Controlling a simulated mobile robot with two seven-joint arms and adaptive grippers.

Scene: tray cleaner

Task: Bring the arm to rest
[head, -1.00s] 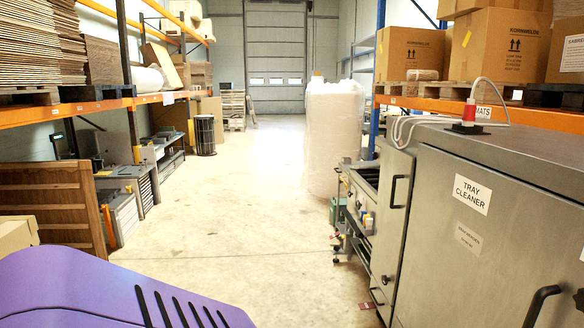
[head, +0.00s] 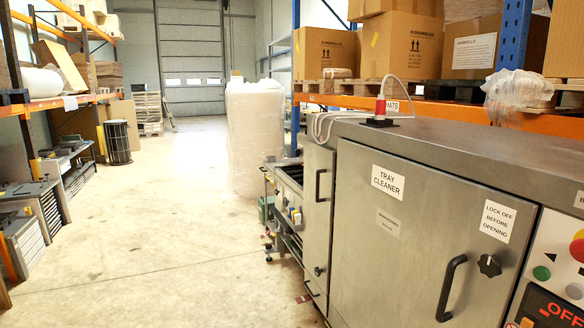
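The tray cleaner (head: 370,250) is a grey metal cabinet on the right in the head view. Its doors look closed. The larger door has a black bar handle (head: 449,288) and a black knob (head: 489,265). A control panel (head: 555,275) at the right edge has buttons and a display reading "OFF". Neither my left gripper nor my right gripper shows in the head view, so I cannot see how they stand.
The concrete floor (head: 150,240) is clear ahead and to the left. A wrapped white pallet stack (head: 255,135) stands beyond the cleaner. A wheeled cart (head: 285,200) is beside it. Workbenches and drawers (head: 30,240) line the left. Boxes (head: 400,45) stand on racking behind the cleaner.

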